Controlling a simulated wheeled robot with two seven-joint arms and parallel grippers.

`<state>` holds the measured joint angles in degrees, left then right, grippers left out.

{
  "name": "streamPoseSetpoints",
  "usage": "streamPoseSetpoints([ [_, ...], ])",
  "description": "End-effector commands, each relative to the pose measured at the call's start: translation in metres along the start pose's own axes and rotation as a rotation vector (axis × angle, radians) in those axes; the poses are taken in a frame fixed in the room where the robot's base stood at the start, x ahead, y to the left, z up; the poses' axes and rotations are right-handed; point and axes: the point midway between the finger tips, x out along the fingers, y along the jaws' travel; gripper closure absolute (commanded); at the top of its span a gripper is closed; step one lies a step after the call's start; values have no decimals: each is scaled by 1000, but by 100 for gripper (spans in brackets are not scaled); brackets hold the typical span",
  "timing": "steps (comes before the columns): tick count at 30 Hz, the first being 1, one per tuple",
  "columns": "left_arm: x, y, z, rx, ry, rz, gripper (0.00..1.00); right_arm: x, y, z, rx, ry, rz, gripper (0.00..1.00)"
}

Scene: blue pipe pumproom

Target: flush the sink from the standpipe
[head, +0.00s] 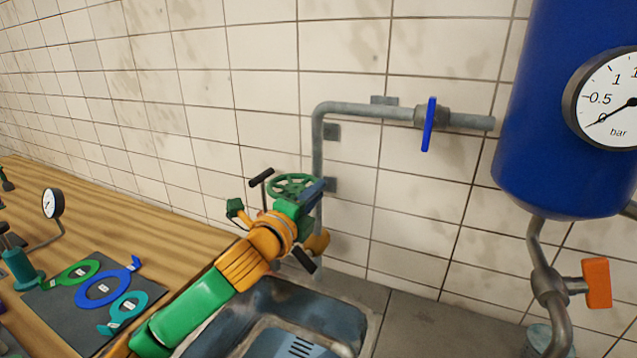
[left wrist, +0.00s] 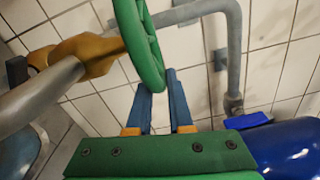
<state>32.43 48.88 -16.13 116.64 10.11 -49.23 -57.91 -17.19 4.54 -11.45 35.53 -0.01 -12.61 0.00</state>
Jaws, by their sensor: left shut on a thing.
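The grey standpipe (head: 318,150) runs along the tiled wall and bends down behind the sink (head: 365,318). A blue lever (head: 428,125) sits on its upper horizontal run. A green handwheel (head: 290,184) is on the standpipe's brass valve, whose body shows in the left wrist view (left wrist: 85,50). My left gripper (head: 314,190) is shut on the handwheel. In the left wrist view, its blue fingers (left wrist: 158,95) stand either side of the wheel's rim (left wrist: 140,45). My arm hides part of the valve and the sink's near left side. No water shows. My right gripper is out of view.
A blue tank (head: 550,130) with a bar gauge (head: 612,100) hangs at right, above an orange-handled valve (head: 597,283).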

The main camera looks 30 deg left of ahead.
Motion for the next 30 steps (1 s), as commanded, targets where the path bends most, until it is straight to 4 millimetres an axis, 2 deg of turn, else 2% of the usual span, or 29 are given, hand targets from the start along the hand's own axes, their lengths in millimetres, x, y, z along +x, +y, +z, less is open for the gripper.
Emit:
streamPoseSetpoints([
  [1, -2, -3, 4, 8, 36, 0, 100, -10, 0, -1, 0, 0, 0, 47],
  [9, -13, -5, 10, 5, 283, -45, 100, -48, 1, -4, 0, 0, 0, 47],
  [15, -20, -4, 16, 3, 450, -87, 100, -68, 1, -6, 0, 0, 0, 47],
  [30, -29, 3, 21, -2, 720, -146, 100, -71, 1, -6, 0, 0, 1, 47],
])
